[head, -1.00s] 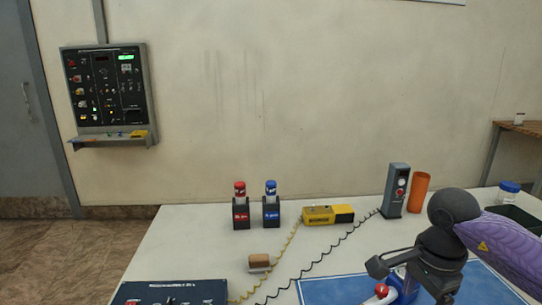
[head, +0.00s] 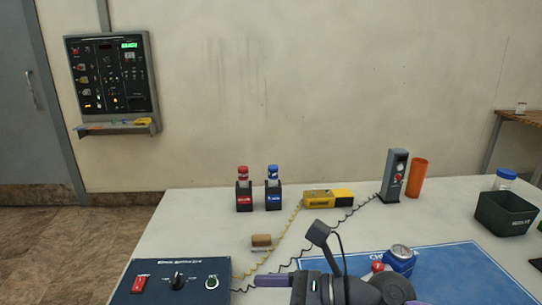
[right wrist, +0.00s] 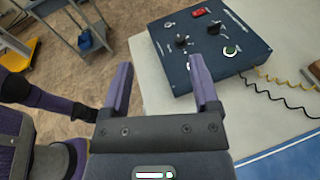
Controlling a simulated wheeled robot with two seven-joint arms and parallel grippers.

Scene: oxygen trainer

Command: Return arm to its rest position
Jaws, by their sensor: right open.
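My right arm shows at the bottom of the head view, reaching in over the near edge of the blue mat (head: 460,272). In the right wrist view my right gripper (right wrist: 160,85) is open, with two purple fingers apart and nothing between them. The left finger is over the floor and the right finger lies in front of the dark blue control box (right wrist: 212,45). The same box stands at the table's front left in the head view. My left gripper is not in the head view.
The blue-and-white device (head: 400,260) with a gauge stands on the mat. Two bottles, red-capped (head: 243,190) and blue-capped (head: 273,190), stand in holders. A yellow device (head: 328,197), orange cup (head: 417,178) and dark green bin (head: 505,213) stand behind. Coiled cords cross the table.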

